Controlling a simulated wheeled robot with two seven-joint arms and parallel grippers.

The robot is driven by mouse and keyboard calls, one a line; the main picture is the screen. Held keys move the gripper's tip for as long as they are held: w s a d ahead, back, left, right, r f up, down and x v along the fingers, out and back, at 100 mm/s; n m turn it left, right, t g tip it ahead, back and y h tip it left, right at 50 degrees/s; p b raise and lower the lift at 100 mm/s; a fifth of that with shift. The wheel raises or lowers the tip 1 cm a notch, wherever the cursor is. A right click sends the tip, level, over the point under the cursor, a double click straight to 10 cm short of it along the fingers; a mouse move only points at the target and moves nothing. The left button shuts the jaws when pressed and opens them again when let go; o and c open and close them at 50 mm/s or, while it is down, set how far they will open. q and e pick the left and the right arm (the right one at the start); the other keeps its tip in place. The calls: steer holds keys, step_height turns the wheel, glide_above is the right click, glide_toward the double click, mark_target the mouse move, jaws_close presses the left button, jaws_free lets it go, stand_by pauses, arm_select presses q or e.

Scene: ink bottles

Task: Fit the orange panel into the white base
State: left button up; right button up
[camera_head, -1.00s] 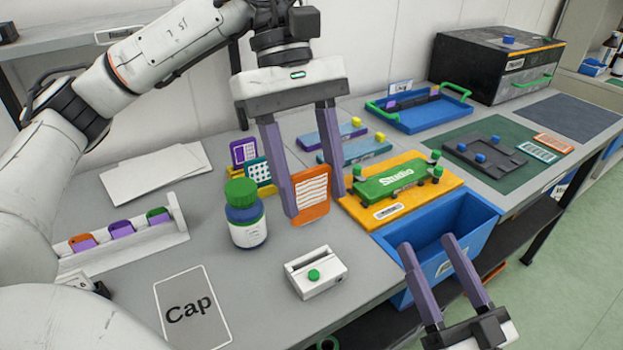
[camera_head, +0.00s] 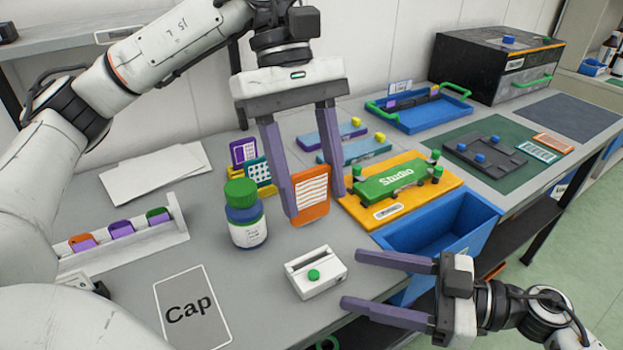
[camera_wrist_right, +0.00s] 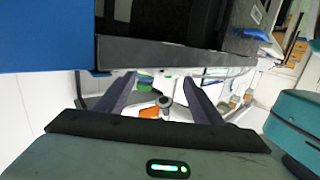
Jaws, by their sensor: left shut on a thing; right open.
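The orange panel (camera_head: 312,193) with white lines stands upright between the fingers of my left gripper (camera_head: 314,205), which is shut on it from both sides. It is behind the white base (camera_head: 316,272). The white base is a small block with a dark slot on top and a green knob in front, resting on the table. The panel is apart from the base. My right gripper (camera_head: 350,280) is open and empty, to the right of the white base, with its fingers pointing left. The right wrist view shows its two spread fingers (camera_wrist_right: 162,95) with nothing between them.
A blue bottle with a green cap (camera_head: 245,212) stands left of the panel. A blue bin (camera_head: 465,225) is at the table's front edge. The green "Studio" block (camera_head: 395,180) sits on a yellow board. A "Cap" card (camera_head: 192,308) lies flat at front left.

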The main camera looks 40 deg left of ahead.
mark_target(340, 275)
steer(key=x, duration=0.7)
steer(key=shift+a, duration=0.3)
jaws_close()
